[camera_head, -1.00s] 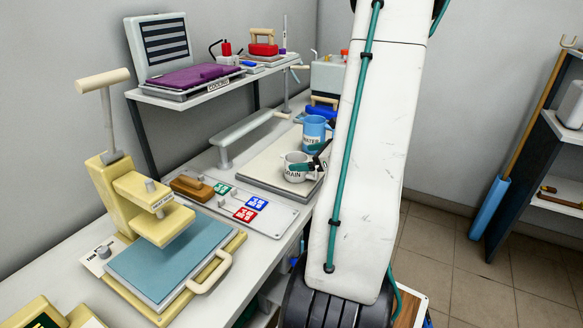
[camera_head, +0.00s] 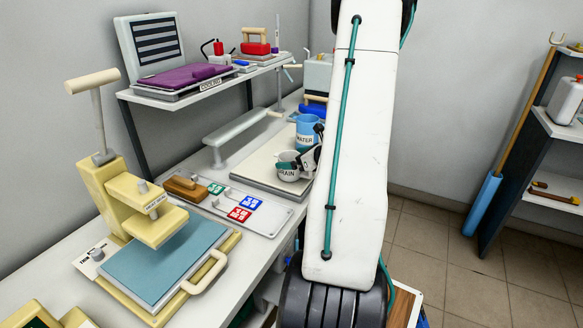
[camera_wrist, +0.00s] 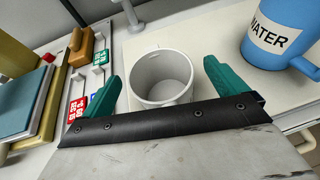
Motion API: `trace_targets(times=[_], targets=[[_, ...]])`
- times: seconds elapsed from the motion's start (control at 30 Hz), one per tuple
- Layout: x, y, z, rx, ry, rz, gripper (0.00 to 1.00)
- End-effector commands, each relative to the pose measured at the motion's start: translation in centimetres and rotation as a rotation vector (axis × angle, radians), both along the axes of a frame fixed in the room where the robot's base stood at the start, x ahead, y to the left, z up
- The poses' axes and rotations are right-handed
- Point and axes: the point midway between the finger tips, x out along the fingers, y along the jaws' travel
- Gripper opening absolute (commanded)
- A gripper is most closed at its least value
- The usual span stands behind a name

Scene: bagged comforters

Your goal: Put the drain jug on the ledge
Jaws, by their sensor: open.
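The drain jug (camera_head: 288,173) is a white mug-shaped jug with a DRAIN label, upright on a pale board on the bench. In the wrist view the jug (camera_wrist: 161,75) looks empty and stands between the two green fingers of my gripper (camera_wrist: 162,72). The fingers are open, one on each side, with gaps to the jug's wall. In the head view my gripper (camera_head: 296,160) is at the jug, partly covering it, and my arm hides what lies to the right.
A blue WATER jug (camera_head: 308,130) stands just behind the drain jug, close to my gripper; it also shows in the wrist view (camera_wrist: 282,32). A tray with coloured tags (camera_head: 243,206) and a cream heat press (camera_head: 150,235) are nearer. The shelf holds a purple pad (camera_head: 187,77) and several tools.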

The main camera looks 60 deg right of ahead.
Motion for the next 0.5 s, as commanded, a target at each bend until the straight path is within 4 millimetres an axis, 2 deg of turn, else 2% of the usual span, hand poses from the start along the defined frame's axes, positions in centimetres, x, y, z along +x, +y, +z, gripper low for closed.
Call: trace_targets(times=[0.03,0.2,0.3,0.5], targets=[[-0.01,0.00,0.00,0.000,0.000,0.000,0.97],[-0.03,0.01,0.01,0.000,0.000,0.000,0.50],[-0.02,0.01,0.02,0.000,0.000,0.000,0.44],[-0.03,0.01,0.07,0.000,0.000,0.000,0.44]])
